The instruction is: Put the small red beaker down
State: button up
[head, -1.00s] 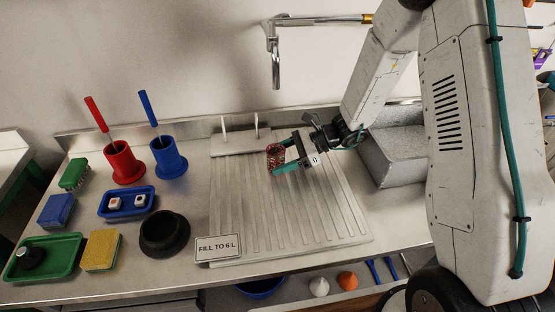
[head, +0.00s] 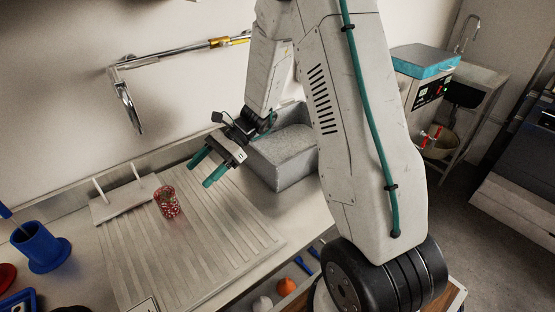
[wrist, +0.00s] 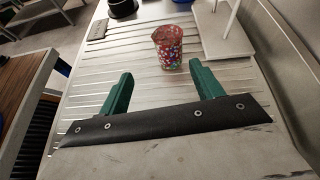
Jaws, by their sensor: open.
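The small red beaker (head: 167,201) stands upright on the ribbed draining board (head: 215,245), close to the white two-peg rack (head: 126,198). In the wrist view the beaker (wrist: 168,47) is beyond the fingertips, with a speckled red, blue and white pattern. My gripper (head: 204,171) is open and empty, with green fingers apart, up and to the right of the beaker in the head view. The gripper (wrist: 158,80) does not touch the beaker.
A blue holder (head: 40,248) is at the left. A tap (head: 128,95) hangs from the wall above. The middle of the board is clear.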

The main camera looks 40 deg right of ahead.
jog(key=s+r+n+g+h, duration=0.2)
jog(key=s+r+n+h, duration=0.3)
jog(key=s+r+n, duration=0.6)
jog(key=s+d+r+n+t+h, duration=0.2)
jog(key=s+d+r+n+h, duration=0.1)
jog(key=s, duration=0.5)
jog(key=s+d+r+n+t+h, duration=0.2)
jog(key=s+d+r+h, duration=0.1)
jog(key=s, duration=0.5)
jog(key=shift+s+d+r+n+h, duration=0.2)
jog(key=shift+s+r+n+h, duration=0.25)
jog(key=shift+h, duration=0.55)
jog(key=shift+o, duration=0.3)
jog(key=shift+w+r, duration=0.1)
jog(key=shift+w, duration=0.05)
